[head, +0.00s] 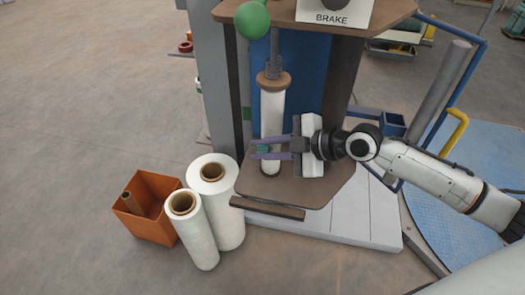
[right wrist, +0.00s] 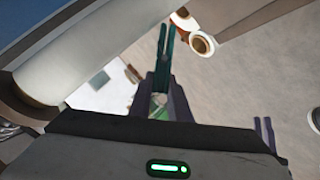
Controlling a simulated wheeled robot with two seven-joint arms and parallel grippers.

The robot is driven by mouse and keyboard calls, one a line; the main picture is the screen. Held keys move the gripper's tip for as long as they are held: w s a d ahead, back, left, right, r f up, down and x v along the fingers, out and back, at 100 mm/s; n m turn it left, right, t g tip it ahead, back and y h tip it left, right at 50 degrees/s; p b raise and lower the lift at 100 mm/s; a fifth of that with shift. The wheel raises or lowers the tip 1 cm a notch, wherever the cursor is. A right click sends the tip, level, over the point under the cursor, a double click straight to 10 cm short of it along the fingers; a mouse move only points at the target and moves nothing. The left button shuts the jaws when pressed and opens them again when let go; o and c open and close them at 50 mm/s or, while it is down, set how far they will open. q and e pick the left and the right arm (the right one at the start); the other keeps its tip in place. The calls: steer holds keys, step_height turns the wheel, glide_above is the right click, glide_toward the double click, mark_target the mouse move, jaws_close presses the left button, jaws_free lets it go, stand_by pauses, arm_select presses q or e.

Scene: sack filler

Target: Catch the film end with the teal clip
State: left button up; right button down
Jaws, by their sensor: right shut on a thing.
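My right gripper (head: 270,148) comes in from the right in the head view and is shut on the teal clip (head: 262,149). In the right wrist view the clip (right wrist: 165,48) sticks out past the gripper's fingers (right wrist: 163,100), its two prongs slightly apart. The upright white film roll (head: 273,115) stands on the machine's spindle, with the clip in front of its lower part. In the right wrist view the roll (right wrist: 75,65) lies left of the clip, apart from it in the picture. I cannot make out a loose film end. My left gripper is not in view.
A brown shelf (head: 325,192) lies under the roll, and a BRAKE label (head: 332,17) and green knob (head: 252,20) are above. Two spare rolls (head: 230,215) and an orange bin (head: 150,228) stand on the floor at left.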

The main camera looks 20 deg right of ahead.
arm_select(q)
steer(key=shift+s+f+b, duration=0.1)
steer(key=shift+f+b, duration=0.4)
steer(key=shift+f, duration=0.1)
arm_select(e)
steer(key=shift+w+d, duration=0.35)
steer(key=shift+w, duration=0.05)
stand_by(0.7)
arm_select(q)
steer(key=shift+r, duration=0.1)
